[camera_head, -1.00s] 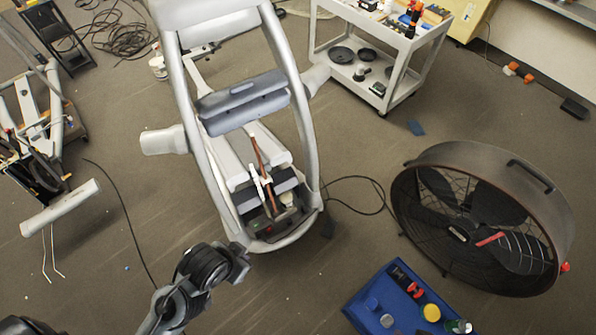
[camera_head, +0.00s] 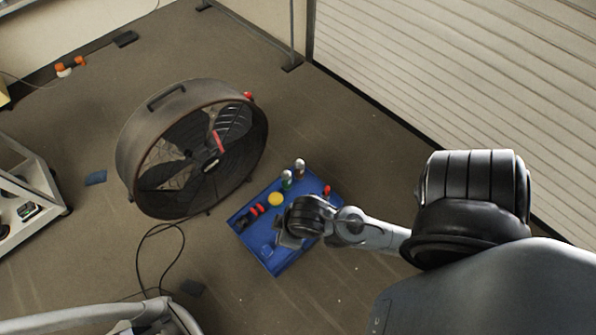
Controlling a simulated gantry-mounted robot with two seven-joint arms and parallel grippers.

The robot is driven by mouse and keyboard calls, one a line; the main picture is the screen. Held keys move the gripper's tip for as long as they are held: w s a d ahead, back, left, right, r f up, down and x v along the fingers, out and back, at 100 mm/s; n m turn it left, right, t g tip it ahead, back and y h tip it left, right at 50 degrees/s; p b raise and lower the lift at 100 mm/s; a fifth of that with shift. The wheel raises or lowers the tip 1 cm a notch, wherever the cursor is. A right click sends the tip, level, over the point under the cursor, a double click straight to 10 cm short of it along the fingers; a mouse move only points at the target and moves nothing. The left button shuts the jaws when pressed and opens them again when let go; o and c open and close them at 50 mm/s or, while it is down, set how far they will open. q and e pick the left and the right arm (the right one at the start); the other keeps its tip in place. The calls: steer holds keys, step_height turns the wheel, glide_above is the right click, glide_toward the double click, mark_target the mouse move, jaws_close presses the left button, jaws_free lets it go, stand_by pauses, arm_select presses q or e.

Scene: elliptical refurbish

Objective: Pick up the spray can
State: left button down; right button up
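A blue tray (camera_head: 268,262) lies on the floor and holds several small items. Two small upright cylinders stand at its far edge: one greenish (camera_head: 286,179) and one pale with a darker body (camera_head: 300,168). Either could be the spray can; they are too small to tell. My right arm reaches in from the right, and its wrist is over the tray. My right gripper (camera_head: 288,239) seems to point down over the tray's middle, nearer than both cylinders and apart from them in the picture. Its fingers are too unclear to read. My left gripper is out of view.
A large round floor fan (camera_head: 150,150) stands left of the tray. A yellow round item (camera_head: 275,199) and red-and-black items (camera_head: 256,211) lie in the tray. A cart (camera_head: 38,185) is at the left edge. Floor right of the tray toward the shutter (camera_head: 450,75) is mostly clear.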

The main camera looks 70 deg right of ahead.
steer(key=shift+a, duration=0.1)
stand_by(0.3)
steer(key=o, duration=0.7)
steer(key=shift+o, duration=0.2)
